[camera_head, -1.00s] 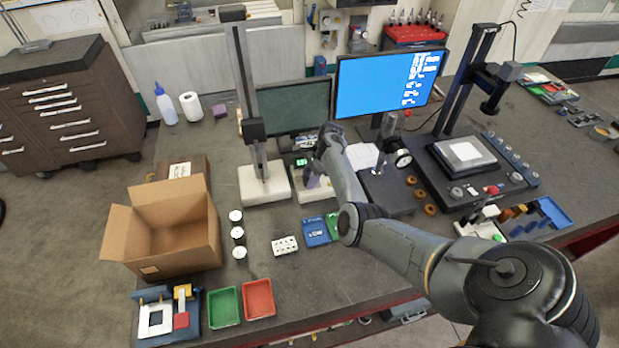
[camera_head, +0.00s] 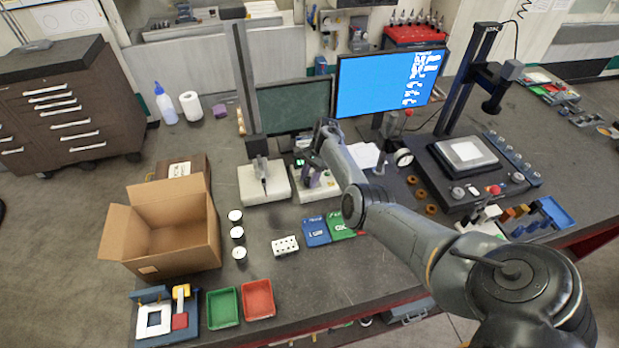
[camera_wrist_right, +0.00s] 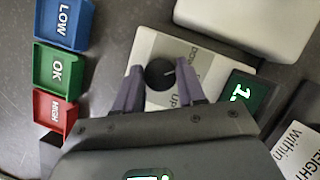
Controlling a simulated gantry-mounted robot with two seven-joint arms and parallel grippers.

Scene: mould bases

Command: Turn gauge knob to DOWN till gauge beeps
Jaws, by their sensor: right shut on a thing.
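My right gripper (camera_head: 315,178) is at the white control box (camera_head: 325,192) beside the gauge. In the right wrist view my right gripper's purple fingers (camera_wrist_right: 160,85) are on either side of the black gauge knob (camera_wrist_right: 160,74), shut on it. The knob's white mark points right in that view, roughly between the printed DOWN and UP. A green-digit display (camera_wrist_right: 240,93) sits beside the box; its reading is partly cut off. The gauge (camera_head: 246,80) is a tall column on a white base (camera_head: 258,190), with a dark slider (camera_head: 257,147) low on it. My left gripper is out of view.
Blue LOW (camera_wrist_right: 64,22), green OK (camera_wrist_right: 58,70) and red HIGH (camera_wrist_right: 54,110) bins stand near the control box. A white block with holes (camera_head: 285,245), white-topped cylinders (camera_head: 237,233) and an open cardboard box (camera_head: 150,250) lie to the left. Monitors stand behind.

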